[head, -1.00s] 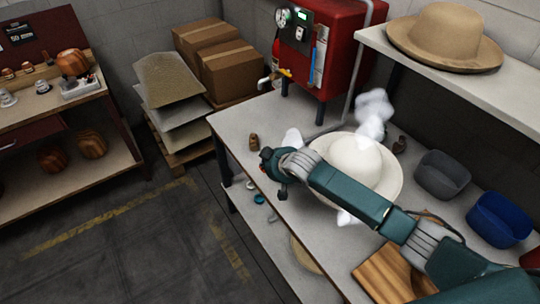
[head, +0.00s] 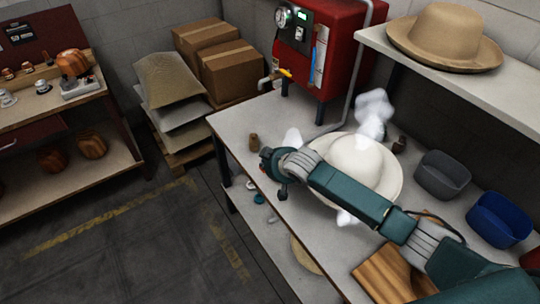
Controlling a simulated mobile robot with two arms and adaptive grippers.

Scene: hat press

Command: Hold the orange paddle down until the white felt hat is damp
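The white felt hat (head: 358,154) sits brim down on the workbench, with white steam puffs (head: 372,112) around it. My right arm crosses in front of the hat and hides part of its brim. My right gripper (head: 272,168) is at the bench's front edge, left of the hat and apart from it. Its fingers are small and partly hidden, so I cannot tell whether they are open or shut. I cannot make out an orange paddle at the gripper. A small yellow-orange lever (head: 286,73) shows on the red boiler (head: 338,45). My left gripper is out of view.
The workbench (head: 238,122) carries a grey bin (head: 442,175), a blue bin (head: 499,219) and a wooden board (head: 388,276). A tan hat (head: 443,37) lies on the shelf above. Boxes (head: 230,69) stand behind. The floor at left is clear.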

